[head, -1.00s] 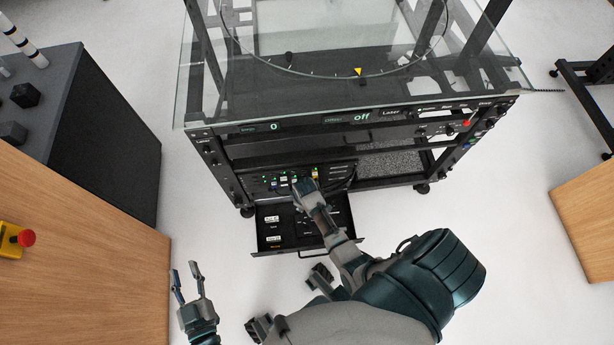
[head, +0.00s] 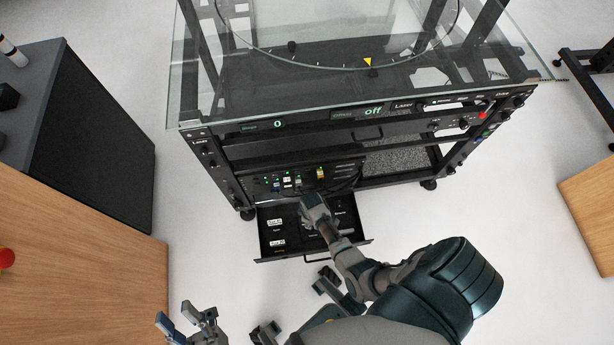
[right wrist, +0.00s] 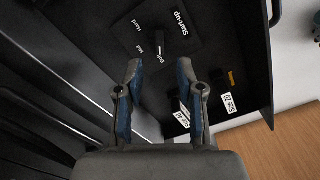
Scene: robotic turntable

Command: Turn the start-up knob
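The start-up knob (right wrist: 158,38) is a small dark knob on a black plate in the right wrist view, with white lettering "Start-up", "Hard", "Mid" and "Soft" around it. It lies just ahead of the fingertips of my right gripper (right wrist: 158,66), which are apart with nothing between them. In the head view my right gripper (head: 316,207) is over the pulled-out black drawer (head: 265,250) and hides part of its panel. The knob cannot be made out there. My left gripper (head: 184,318) is at the bottom left, open and empty, away from the rack.
The black rack (head: 290,145) with a glass top stands behind the drawer. Plugs and cables (head: 298,182) sit just above the drawer. A wooden-fronted cabinet (head: 80,250) is at left and another wooden panel (head: 590,215) at right. White floor (head: 500,220) lies free between.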

